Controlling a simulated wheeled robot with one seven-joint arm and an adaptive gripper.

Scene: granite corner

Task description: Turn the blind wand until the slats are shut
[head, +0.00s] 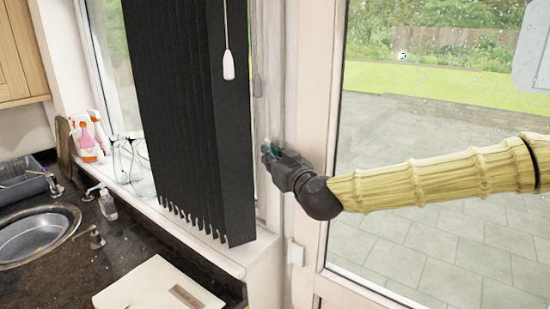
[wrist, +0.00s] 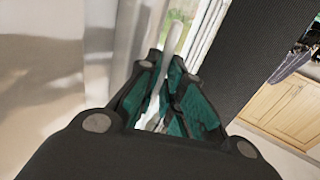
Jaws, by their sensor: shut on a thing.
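The blind (head: 180,120) is a set of dark vertical slats, bunched and edge-on at the window in the head view. Its dark fabric also fills the right of centre in the wrist view (wrist: 262,55). My gripper (head: 268,150) is just right of the slats, by the white frame. In the wrist view its green-padded fingers (wrist: 165,95) are shut on a slim white rod, the blind wand (wrist: 173,40), which runs up between them. I cannot make out the wand in the head view.
A white cord pull (head: 228,65) hangs in front of the slats. Spray bottles (head: 88,140) and glassware (head: 133,165) stand on the sill. A sink (head: 35,235) and a white board (head: 155,285) are on the dark counter. A glazed door (head: 430,150) stands right.

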